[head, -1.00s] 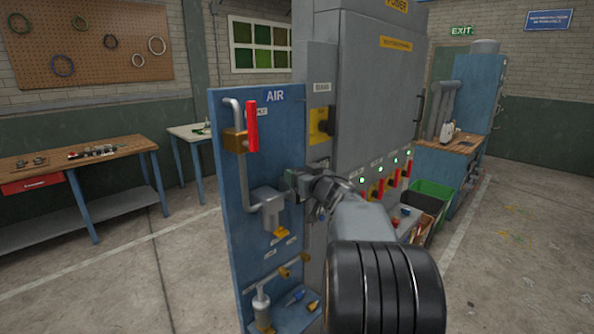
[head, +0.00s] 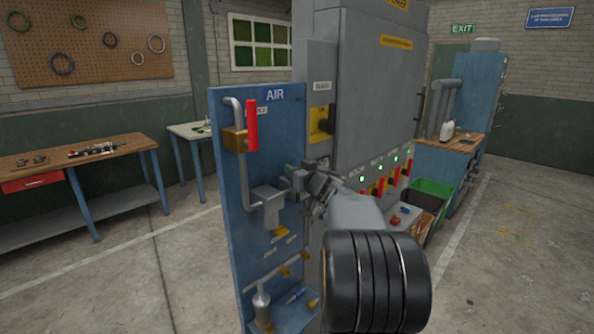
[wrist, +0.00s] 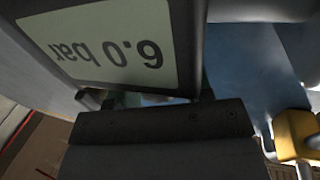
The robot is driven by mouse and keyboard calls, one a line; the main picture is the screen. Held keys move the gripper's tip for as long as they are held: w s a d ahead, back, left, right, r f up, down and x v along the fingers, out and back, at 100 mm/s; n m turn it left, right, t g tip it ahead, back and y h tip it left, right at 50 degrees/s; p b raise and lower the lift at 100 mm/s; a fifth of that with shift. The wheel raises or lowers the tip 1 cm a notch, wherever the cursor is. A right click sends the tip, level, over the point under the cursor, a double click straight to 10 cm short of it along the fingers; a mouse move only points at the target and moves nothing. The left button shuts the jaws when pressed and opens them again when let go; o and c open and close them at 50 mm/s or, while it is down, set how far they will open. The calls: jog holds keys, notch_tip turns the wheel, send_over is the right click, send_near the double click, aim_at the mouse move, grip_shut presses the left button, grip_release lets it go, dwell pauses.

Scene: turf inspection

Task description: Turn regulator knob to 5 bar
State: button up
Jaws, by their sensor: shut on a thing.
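The grey regulator (head: 268,205) sits on the blue AIR panel (head: 235,220), with a pipe running into it from above. Its display (wrist: 105,45) reads 6.0 bar, upside down in the wrist view. My gripper (head: 287,177) is at the upper right of the regulator in the head view. It is shut on the regulator knob, which my gripper and wrist hide in the head view. In the wrist view my gripper (wrist: 150,100) lies just below the display, and the knob cannot be made out clearly.
A red valve handle (head: 252,126) stands above the regulator. A yellow-backed switch (head: 321,124) is on the grey cabinet (head: 368,85) to the right. Brass fittings (head: 284,270) and a small shelf (head: 300,315) are below. Open floor lies to the left.

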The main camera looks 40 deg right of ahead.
jog(key=shift+c, duration=1.1)
jog(key=p, duration=0.1)
jog(key=n+y+p, duration=0.1)
jog(key=p, duration=0.1)
jog(key=shift+d+r+y, duration=0.1)
jog(key=shift+r+y, duration=0.2)
jog(key=n+y+p, duration=0.1)
jog(key=y+p, duration=0.1)
jog(key=p, duration=0.1)
jog(key=n+g+y+p, duration=0.1)
jog(key=n+y+p, duration=0.2)
jog(key=y+p, duration=0.1)
jog(key=shift+f+y, duration=0.1)
jog(key=shift+y, duration=0.3)
jog(key=shift+f+n+g+y+p, duration=0.1)
jog(key=shift+n+g+y+p, duration=0.9)
jog(key=shift+n+y, duration=0.4)
jog(key=shift+y, duration=0.4)
jog(key=o, duration=0.9)
jog(key=shift+f, duration=0.1)
